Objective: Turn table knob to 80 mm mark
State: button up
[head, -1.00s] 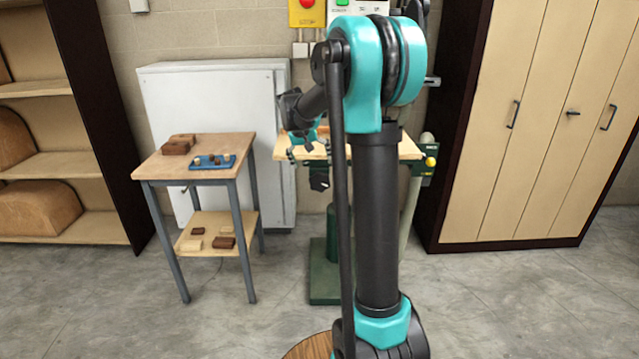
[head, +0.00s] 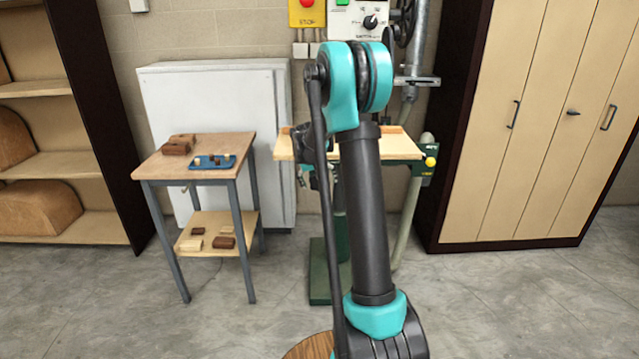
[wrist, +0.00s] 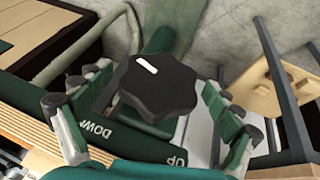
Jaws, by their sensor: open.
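The black lobed knob (wrist: 158,85) with a white pointer mark fills the middle of the wrist view. The pointer mark lies toward the knob's upper left edge. My gripper (wrist: 147,95) is open, with one finger on the left and one on the right of the knob. I cannot tell whether either finger touches it. The green housing below carries the words DOWN (wrist: 97,127) and UP (wrist: 178,161). No 80 mm mark is readable. In the head view, the machine's wooden table (head: 400,146) is partly hidden by my arm, and the knob cannot be made out.
A side table (head: 220,143) with wooden blocks and a blue tray (head: 212,162) stands left of the machine. A grey cabinet (head: 215,95) is behind it. A tall wooden cupboard (head: 540,120) stands at right. The concrete floor in front is mostly clear.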

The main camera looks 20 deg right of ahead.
jog(key=c, duration=1.1)
jog(key=shift+c, duration=0.2)
jog(key=shift+h, duration=0.3)
